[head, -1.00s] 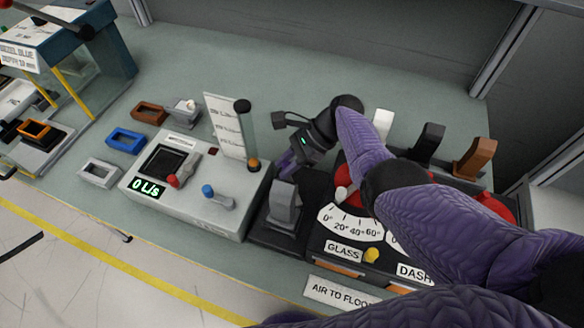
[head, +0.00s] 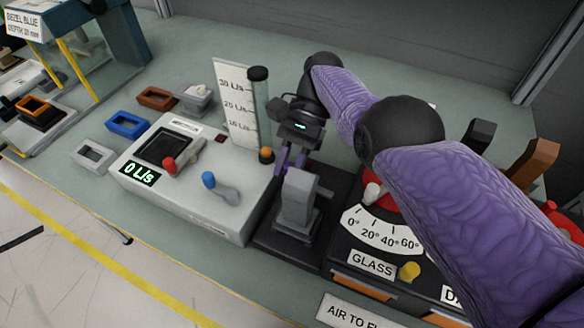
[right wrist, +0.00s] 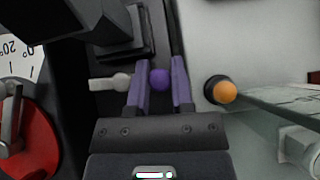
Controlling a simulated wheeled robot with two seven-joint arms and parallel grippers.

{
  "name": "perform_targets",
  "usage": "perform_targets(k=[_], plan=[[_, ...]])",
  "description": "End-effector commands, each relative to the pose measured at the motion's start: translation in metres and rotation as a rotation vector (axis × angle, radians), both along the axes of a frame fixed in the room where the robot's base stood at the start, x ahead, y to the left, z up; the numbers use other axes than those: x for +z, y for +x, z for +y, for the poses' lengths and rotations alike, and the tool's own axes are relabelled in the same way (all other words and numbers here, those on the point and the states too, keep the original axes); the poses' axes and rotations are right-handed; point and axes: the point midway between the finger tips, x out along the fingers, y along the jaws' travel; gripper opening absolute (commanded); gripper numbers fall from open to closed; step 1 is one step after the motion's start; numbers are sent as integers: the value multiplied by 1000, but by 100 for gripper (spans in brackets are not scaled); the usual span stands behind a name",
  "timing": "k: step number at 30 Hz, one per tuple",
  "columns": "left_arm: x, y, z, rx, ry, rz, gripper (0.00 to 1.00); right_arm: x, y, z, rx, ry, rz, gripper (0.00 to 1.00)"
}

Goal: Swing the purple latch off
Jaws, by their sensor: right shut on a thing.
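The purple latch shows in the right wrist view as a round purple knob (right wrist: 160,78), with a pale grey lever (right wrist: 108,82) to its left, beyond one finger. My right gripper (right wrist: 161,84) has its two purple fingers on either side of the knob and is shut on it. In the head view my right gripper (head: 291,160) points down just behind the grey upright block (head: 298,197) on the dark base. The knob cannot be made out there behind the fingers and block. My left gripper is not in view.
A white box (head: 195,185) reading 0 L/s, with red and blue levers, stands left of the gripper. A clear tube (head: 260,110) with an orange knob (right wrist: 225,92) stands close by. The GLASS dial (head: 380,232) is right. Blue, brown and grey frames lie further left.

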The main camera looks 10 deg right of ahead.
Motion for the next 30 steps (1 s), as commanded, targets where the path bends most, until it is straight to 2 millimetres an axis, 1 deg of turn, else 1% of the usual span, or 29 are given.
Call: perform_targets(k=[1, 6, 23, 24, 26, 27, 28, 30], plan=[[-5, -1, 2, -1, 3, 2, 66, -3, -1, 1, 18, 0, 2, 0], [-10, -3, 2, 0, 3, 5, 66, -2, -3, 2, 64, 0, 1, 0], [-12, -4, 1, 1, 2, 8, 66, -1, -4, 2, 89, 0, 2, 0], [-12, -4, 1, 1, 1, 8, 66, -1, -4, 2, 89, 0, 2, 34], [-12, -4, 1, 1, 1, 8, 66, -1, -4, 2, 89, 0, 2, 47], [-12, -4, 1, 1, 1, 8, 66, -1, -4, 2, 89, 0, 2, 55], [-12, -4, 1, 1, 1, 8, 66, -1, -4, 2, 88, 0, 1, 62], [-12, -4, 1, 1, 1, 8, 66, 0, -4, 2, 88, 0, 1, 63]])
